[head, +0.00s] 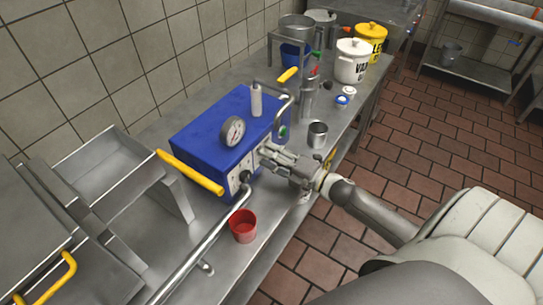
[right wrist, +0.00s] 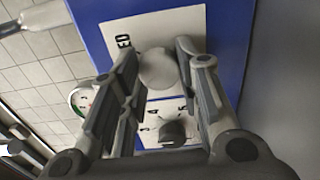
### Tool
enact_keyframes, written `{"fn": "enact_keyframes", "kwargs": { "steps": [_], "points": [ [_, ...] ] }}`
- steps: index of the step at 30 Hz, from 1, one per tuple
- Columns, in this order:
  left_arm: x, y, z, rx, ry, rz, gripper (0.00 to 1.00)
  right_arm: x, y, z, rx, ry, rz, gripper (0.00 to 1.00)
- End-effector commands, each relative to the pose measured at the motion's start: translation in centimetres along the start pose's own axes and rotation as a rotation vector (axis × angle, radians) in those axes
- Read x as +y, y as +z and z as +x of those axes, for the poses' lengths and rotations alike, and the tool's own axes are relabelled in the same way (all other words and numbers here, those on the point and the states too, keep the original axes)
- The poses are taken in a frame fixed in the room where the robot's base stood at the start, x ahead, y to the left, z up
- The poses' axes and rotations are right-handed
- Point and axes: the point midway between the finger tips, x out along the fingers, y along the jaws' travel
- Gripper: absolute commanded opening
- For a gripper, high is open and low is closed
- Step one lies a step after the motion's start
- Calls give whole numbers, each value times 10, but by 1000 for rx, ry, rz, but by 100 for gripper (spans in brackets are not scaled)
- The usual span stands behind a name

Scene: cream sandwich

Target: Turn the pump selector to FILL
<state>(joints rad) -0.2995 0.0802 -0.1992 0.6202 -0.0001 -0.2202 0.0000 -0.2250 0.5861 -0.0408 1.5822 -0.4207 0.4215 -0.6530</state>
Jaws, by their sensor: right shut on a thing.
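The blue pump box (head: 210,128) stands on the steel counter with a white label panel (head: 233,183) on its front. My right gripper (head: 264,153) is at the box front, beside the dark knob. In the right wrist view my right gripper (right wrist: 157,62) has its fingers on both sides of a round grey knob (right wrist: 157,70) and is shut on it. Which knob is the selector I cannot tell. My left gripper is not in view.
A red cup (head: 243,227) and a steel cup (head: 318,134) stand near the counter's front edge. A white tub (head: 352,62) and a yellow tub (head: 373,38) are farther back. A yellow-handled lever (head: 190,172) reaches beside the box.

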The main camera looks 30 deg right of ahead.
Motion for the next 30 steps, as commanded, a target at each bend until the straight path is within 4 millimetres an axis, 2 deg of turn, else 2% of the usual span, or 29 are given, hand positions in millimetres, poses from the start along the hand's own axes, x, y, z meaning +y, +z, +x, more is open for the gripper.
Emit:
{"fn": "enact_keyframes", "kwargs": {
  "steps": [1,2,7,16,20,23,30],
  "points": [
    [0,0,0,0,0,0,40,-1,-1,0,1,-3,-2,7],
    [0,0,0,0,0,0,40,-1,-1,0,1,-3,-1,33],
    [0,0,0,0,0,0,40,-1,0,0,1,-2,-1,53],
    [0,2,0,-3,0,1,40,0,0,-1,0,-1,0,53],
    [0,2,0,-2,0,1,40,-1,0,-8,0,-3,0,53],
    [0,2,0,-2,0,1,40,-2,0,-22,0,-5,0,53],
    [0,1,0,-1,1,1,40,-2,-1,-69,-1,-6,2,53]
  ]
}}
